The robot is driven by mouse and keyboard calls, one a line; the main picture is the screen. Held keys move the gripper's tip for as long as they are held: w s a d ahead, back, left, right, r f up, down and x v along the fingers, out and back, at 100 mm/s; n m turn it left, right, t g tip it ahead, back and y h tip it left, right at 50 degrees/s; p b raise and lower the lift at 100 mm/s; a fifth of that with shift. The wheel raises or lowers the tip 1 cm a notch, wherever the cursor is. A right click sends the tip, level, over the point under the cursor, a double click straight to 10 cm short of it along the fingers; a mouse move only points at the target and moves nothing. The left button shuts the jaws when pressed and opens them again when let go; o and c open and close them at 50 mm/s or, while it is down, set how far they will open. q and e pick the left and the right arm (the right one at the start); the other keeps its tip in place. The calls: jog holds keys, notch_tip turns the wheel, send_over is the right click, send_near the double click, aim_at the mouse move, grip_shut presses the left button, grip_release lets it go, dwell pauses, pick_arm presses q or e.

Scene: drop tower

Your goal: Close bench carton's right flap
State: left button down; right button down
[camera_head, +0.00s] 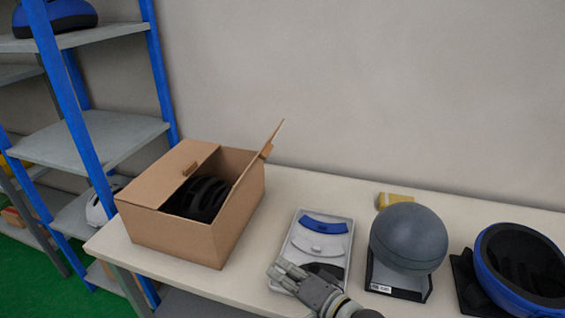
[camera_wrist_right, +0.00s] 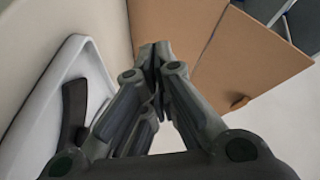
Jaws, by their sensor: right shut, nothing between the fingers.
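The brown bench carton (camera_head: 185,240) stands on the left part of the bench with its top partly open. Its left flap (camera_head: 165,176) lies folded over the left part of the top. Its right flap (camera_head: 257,155) stands up, tilted outward to the right. A black helmet (camera_head: 198,198) shows inside. My right gripper (camera_head: 279,273) is shut and empty over the front of the grey tray, to the right of the carton and apart from it. In the right wrist view its fingertips (camera_wrist_right: 155,55) are together, with carton cardboard (camera_wrist_right: 250,60) beyond them. My left gripper is not in view.
The grey tray (camera_head: 294,240) holds a blue curved piece. To its right are a dark sphere on a stand (camera_head: 408,238), a yellow object (camera_head: 395,198) and a blue-and-black helmet (camera_head: 520,265). A blue-framed shelf (camera_head: 88,140) stands left of the bench.

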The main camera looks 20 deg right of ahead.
jog(key=w+d+r+m+t+h, duration=0.5)
jog(key=w+d+r+m+t, duration=0.3)
jog(key=d+r+m, duration=0.4)
jog(key=w+a+r+p, duration=0.3)
jog(key=w+a, duration=0.3)
jog(key=w, duration=0.5)
jog(key=shift+r+m+p, duration=0.3)
jog(key=shift+r+p, duration=0.05)
jog(key=shift+p, duration=0.25)
jog(key=shift+w, duration=0.1)
